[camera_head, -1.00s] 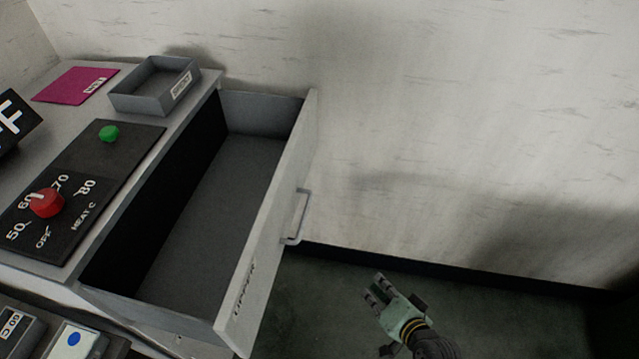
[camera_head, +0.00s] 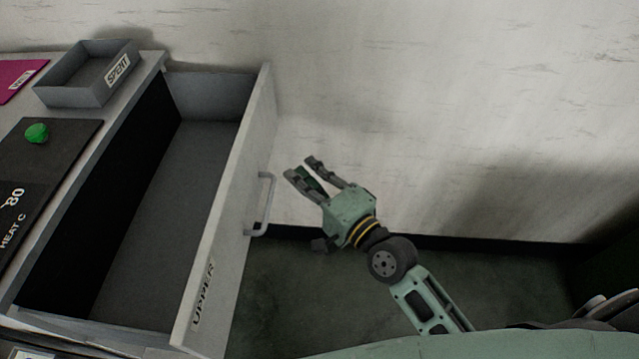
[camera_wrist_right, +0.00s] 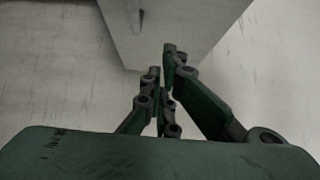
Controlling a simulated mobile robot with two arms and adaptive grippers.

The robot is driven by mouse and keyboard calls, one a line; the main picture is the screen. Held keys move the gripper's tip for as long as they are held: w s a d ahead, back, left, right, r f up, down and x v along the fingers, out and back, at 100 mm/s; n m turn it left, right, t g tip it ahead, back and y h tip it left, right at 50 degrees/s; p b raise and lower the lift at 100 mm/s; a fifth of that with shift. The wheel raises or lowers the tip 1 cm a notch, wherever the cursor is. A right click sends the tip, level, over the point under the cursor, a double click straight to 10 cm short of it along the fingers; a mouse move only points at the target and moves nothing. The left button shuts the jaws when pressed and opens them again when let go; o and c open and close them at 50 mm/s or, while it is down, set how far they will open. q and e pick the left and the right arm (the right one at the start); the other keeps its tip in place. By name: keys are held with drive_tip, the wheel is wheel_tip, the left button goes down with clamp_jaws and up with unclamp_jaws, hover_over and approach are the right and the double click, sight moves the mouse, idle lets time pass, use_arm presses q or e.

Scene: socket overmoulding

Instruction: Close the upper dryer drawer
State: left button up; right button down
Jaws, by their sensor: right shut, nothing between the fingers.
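The upper drawer (camera_head: 196,290), labelled UPPER, is pulled well out of the grey dryer cabinet and looks empty. Its bar handle (camera_head: 266,205) is on the outer front face. My right gripper (camera_head: 301,166) is shut and empty. Its fingertips are in front of the drawer front, a little right of the handle in the head view, apart from it. In the right wrist view the fingers (camera_wrist_right: 162,62) point toward a pale panel (camera_wrist_right: 180,28), which appears to be the drawer front, with part of its handle (camera_wrist_right: 136,14) at the top. My left gripper is not in view.
A grey tray marked SPENT (camera_head: 88,75) and a magenta sheet (camera_head: 18,80) lie on the cabinet top. A black control panel (camera_head: 60,165) with a green button is beside the drawer opening. The white wall (camera_head: 450,100) stands behind; dark floor lies below.

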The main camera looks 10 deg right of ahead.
drive_tip(key=w+a, duration=0.2)
drive_tip(key=a, duration=0.1)
drive_tip(key=w+a+p, duration=0.1)
drive_tip(key=shift+w+a, duration=0.1)
drive_tip(key=shift+a, duration=0.3)
drive_tip(key=shift+w, duration=0.1)
